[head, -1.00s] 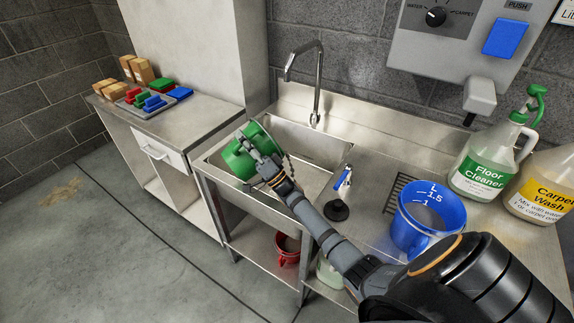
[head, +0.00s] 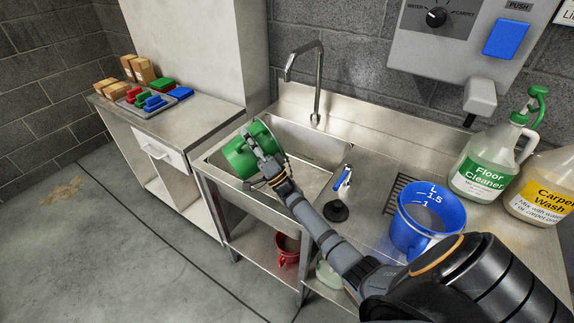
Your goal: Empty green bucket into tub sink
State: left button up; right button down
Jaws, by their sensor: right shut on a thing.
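The green bucket (head: 239,159) is tipped on its side over the left part of the metal tub sink (head: 322,151), its mouth facing away to the upper right. My right gripper (head: 268,170) is shut on the bucket at its near right side. The gripper and wrist hide part of the bucket, and I cannot see what is inside it. My left gripper is not in view.
A faucet (head: 318,75) rises behind the basin. Floor Cleaner (head: 484,172) and Carpet Wash (head: 540,190) jugs stand farther right. A red bucket (head: 287,249) sits below.

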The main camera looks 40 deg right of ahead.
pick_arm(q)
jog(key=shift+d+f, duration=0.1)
pick_arm(e)
jog(key=shift+s+d+r+m+h, duration=0.1)
jog(key=shift+d+m+h, duration=0.15)
jog(key=shift+m+h, duration=0.15)
jog(key=shift+d, duration=0.2)
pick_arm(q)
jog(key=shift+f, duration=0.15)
pick_arm(e)
jog(key=shift+d+f+m+t+h, duration=0.2)
jog(key=shift+d+m+t+h, duration=0.1)
jog(key=shift+m+t+h, duration=0.15)
pick_arm(q)
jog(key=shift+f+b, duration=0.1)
jog(key=shift+b, duration=0.2)
pick_arm(e)
jog(key=shift+d+m+h, duration=0.1)
jog(key=shift+m+h, duration=0.15)
jog(key=shift+m, duration=0.1)
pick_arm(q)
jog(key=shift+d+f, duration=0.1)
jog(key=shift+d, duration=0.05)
pick_arm(e)
jog(key=shift+d+f+m+t+h, duration=0.25)
jog(key=shift+d+m+h, duration=0.15)
jog(key=shift+d+m, duration=0.1)
jog(key=shift+d+h, duration=0.1)
jog(key=shift+h, duration=0.2)
